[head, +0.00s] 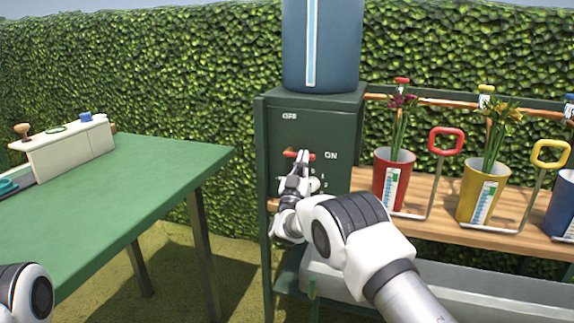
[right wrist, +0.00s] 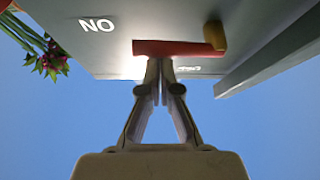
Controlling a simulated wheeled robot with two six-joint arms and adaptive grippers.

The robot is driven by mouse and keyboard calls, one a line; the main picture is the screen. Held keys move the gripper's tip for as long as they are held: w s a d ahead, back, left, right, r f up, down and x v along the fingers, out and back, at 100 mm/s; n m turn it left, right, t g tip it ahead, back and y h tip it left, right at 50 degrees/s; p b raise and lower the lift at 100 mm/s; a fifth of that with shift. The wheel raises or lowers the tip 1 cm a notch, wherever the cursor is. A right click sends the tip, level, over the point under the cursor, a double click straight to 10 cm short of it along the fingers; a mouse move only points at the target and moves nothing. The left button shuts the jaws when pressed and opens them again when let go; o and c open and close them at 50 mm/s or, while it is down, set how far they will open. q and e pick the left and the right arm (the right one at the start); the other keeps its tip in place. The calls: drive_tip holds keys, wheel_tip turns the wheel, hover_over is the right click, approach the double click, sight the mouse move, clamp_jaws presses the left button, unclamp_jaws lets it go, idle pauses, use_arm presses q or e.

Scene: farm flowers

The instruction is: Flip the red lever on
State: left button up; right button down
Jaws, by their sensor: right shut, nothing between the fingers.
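The red lever (head: 309,156) is on the front of the dark green cabinet (head: 318,118). It lies about level, pointing right from its brass pivot (right wrist: 214,38) toward the ON label (head: 331,156); the OFF label (head: 289,116) is above the pivot. My right gripper (head: 302,162) is shut and empty just below the lever, with its fingertips at the lever's underside. In the right wrist view the red lever (right wrist: 175,47) crosses in front of the closed fingertips (right wrist: 160,64); I cannot tell whether they touch. My left gripper is out of view; only part of that arm shows.
A blue tank (head: 335,45) stands on the cabinet. Right of it, a wooden shelf (head: 430,185) holds red (head: 380,187) and yellow (head: 468,205) flower pots with matching handles. A green table (head: 130,190) is at left. A hedge fills the back.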

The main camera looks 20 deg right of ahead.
drive_tip(key=v, duration=1.1)
